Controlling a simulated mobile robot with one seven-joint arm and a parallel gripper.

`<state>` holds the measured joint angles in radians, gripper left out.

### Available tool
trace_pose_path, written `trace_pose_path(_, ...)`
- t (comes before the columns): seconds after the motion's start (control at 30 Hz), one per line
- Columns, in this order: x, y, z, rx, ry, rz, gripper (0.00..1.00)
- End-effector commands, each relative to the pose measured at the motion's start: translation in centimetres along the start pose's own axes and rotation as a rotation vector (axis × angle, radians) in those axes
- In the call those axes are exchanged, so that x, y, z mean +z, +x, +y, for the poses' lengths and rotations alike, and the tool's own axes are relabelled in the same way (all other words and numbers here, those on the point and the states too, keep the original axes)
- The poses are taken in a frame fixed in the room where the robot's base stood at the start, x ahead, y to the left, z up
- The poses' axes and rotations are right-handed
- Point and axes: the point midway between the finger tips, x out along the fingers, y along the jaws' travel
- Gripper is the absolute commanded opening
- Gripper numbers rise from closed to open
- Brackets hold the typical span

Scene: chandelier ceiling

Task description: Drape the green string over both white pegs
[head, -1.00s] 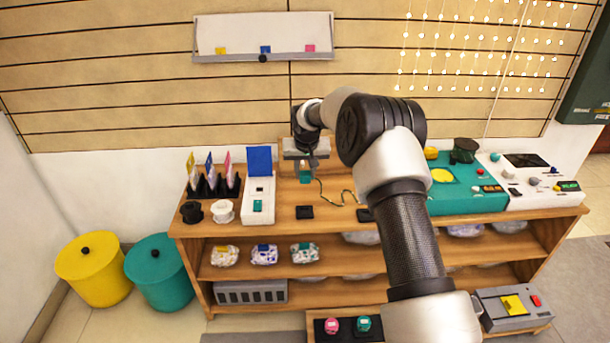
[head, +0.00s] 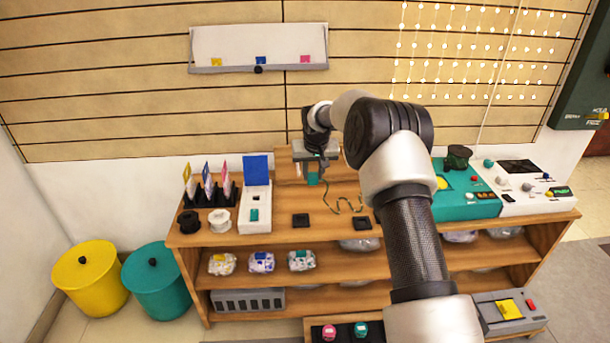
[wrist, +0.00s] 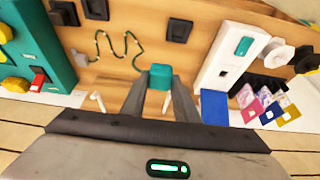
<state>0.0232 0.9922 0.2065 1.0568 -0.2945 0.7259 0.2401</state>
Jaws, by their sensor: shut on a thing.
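My gripper (head: 313,170) is over the back of the wooden shelf top, shut on a teal block (wrist: 160,76), which also shows below the gripper in the head view (head: 313,178). The green string (wrist: 125,50) lies in bends on the wood to the left of the block in the wrist view. In the head view the string (head: 345,206) curves to the right of the gripper. One white peg (wrist: 97,101) shows left of the fingers in the wrist view. A second white peg (wrist: 166,101) shows between the fingers, behind the block.
Two black square pads (head: 300,220) (head: 362,223) lie in front. A white box with a blue panel (head: 257,190), spools and a card rack (head: 209,194) stand to the left. A teal console (head: 470,195) stands to the right. A wooden board (head: 289,168) rises behind my gripper.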

Motion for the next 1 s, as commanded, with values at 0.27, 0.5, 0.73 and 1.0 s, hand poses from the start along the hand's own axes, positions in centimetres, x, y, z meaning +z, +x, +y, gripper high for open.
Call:
trace_pose_path(0.27, -1.2, -1.4, 3.1, 0.0, 0.003, 0.0, 0.06)
trace_pose_path(0.5, -2.2, -2.4, 5.7, 0.001, 0.003, 0.001, 0.06)
trace_pose_path(0.73, -3.1, -3.3, 8.1, 0.0, 0.003, 0.0, 0.06)
trace_pose_path(1.0, -4.0, -4.3, 10.7, 0.0, 0.002, 0.0, 0.06)
